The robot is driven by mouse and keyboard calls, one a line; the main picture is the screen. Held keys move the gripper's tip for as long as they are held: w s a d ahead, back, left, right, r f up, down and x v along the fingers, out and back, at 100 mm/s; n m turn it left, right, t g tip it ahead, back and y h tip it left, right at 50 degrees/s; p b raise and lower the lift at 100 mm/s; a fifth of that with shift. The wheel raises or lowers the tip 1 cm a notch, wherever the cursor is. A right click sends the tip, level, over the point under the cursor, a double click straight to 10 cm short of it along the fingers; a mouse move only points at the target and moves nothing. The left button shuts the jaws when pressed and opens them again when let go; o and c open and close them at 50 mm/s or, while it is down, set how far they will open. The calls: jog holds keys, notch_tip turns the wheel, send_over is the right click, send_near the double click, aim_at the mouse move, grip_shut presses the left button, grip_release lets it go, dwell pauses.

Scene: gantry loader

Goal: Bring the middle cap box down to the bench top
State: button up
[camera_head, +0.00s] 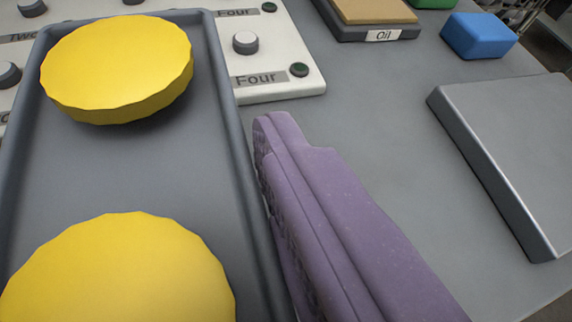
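A grey open box (140,185), which I take for a cap box, fills the left of the view. Two yellow caps lie in it, one far (115,65) and one near (120,275). Of my gripper (300,180) I see one purple finger. Its ridged face runs along the outside of the box's right wall, very close or touching. The other finger is out of view, so its hold on the box is unclear. The grey bench top (390,140) shows to the right. I cannot tell the box's height or whether it is the middle one.
A white panel (285,75) with knobs and "Two" and "Four" labels lies behind the box. An "Oil" tray (375,31), a green block (432,3) and a blue block (478,36) stand farther back. A grey slab (515,150) is at right. Bench between finger and slab is clear.

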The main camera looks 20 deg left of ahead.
jog(key=shift+w+d, duration=0.1)
jog(key=shift+w, duration=0.4)
jog(key=shift+w+f+b, duration=0.2)
jog(key=shift+f+b, duration=0.1)
jog(key=shift+f, duration=0.1)
notch_tip(320, 180, down, 3)
jog(key=shift+d+f+b, duration=0.1)
jog(key=shift+b, duration=0.8)
jog(key=shift+r, duration=0.2)
